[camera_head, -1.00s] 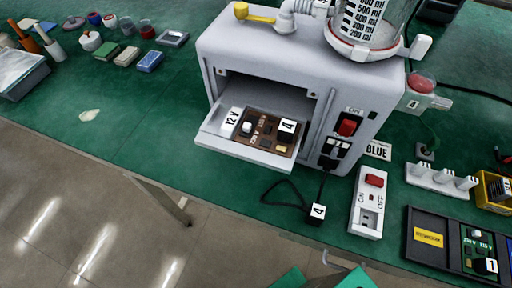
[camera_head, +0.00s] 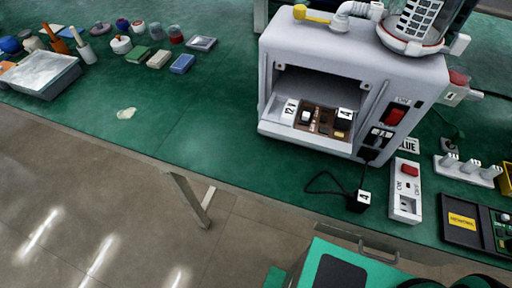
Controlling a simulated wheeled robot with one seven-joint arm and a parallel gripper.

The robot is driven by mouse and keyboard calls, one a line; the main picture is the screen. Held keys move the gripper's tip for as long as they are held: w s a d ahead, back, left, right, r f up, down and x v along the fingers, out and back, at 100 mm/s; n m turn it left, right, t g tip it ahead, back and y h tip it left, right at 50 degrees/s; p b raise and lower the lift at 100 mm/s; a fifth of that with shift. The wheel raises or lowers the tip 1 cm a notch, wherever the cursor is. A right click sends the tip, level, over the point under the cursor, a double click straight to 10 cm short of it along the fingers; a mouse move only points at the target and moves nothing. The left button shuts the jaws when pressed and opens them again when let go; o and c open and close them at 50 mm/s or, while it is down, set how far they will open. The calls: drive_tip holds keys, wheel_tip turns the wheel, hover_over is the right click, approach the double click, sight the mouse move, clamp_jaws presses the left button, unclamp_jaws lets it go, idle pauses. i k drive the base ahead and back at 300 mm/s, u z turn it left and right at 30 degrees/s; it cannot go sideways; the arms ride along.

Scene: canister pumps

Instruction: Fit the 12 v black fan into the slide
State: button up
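The grey-white pump housing (camera_head: 345,50) stands on the green bench at the right. Its slide (camera_head: 300,138) is pulled out at the front, like a shallow open drawer. A white "12 V" label (camera_head: 289,109) is at the slide's left. A brown circuit board (camera_head: 325,122) with a "4" tag (camera_head: 344,114) lies in the slide. I cannot make out a black fan in this view. My gripper is not in view.
Tubs and blocks are at the far left. The bench's left middle is mostly clear.

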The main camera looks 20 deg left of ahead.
sight(277, 119)
drive_tip(key=u, duration=1.15)
